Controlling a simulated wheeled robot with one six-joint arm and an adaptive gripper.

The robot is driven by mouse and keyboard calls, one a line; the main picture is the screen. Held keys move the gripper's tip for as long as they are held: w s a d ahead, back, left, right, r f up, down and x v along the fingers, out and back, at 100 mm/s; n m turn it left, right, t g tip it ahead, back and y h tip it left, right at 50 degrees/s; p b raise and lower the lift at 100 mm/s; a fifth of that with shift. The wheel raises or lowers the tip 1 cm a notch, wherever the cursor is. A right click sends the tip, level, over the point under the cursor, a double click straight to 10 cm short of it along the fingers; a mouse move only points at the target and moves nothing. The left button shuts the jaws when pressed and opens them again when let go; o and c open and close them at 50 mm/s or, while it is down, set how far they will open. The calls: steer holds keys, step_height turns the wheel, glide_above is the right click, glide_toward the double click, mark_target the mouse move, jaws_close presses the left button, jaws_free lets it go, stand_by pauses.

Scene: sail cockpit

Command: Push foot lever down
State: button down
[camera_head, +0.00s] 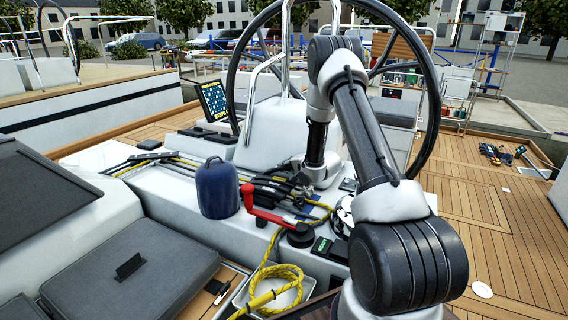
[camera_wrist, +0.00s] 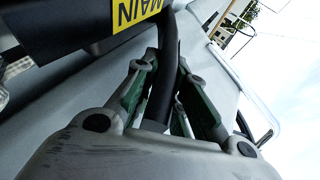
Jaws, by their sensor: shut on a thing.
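In the wrist view, my gripper (camera_wrist: 166,75) has its green-and-grey fingers closed around a dark, slim lever (camera_wrist: 160,85). The lever stands up between the fingers and runs back toward the palm. A dark block with a yellow label reading MAIN (camera_wrist: 135,12) lies just to its left. No label reading FOOT is visible, so I cannot tell from lettering which lever this is. In the head view, my gripper reaches down to the bank of dark rope clutches (camera_head: 275,187) in front of the helm; its fingers are too small and hidden to make out there.
Yellow rope (camera_head: 275,275) is coiled in a white bin. The large steering wheel (camera_head: 433,85) rises behind my arm. Open teak deck (camera_head: 490,230) lies right.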

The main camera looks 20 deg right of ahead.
steer(key=shift+s+d+f+t, duration=0.15)
steer(key=shift+f+t, duration=0.15)
steer(key=shift+t, duration=0.1)
steer(key=c, duration=1.4)
jaws_free()
steer(key=shift+c, duration=0.2)
step_height(320, 180, up, 10)
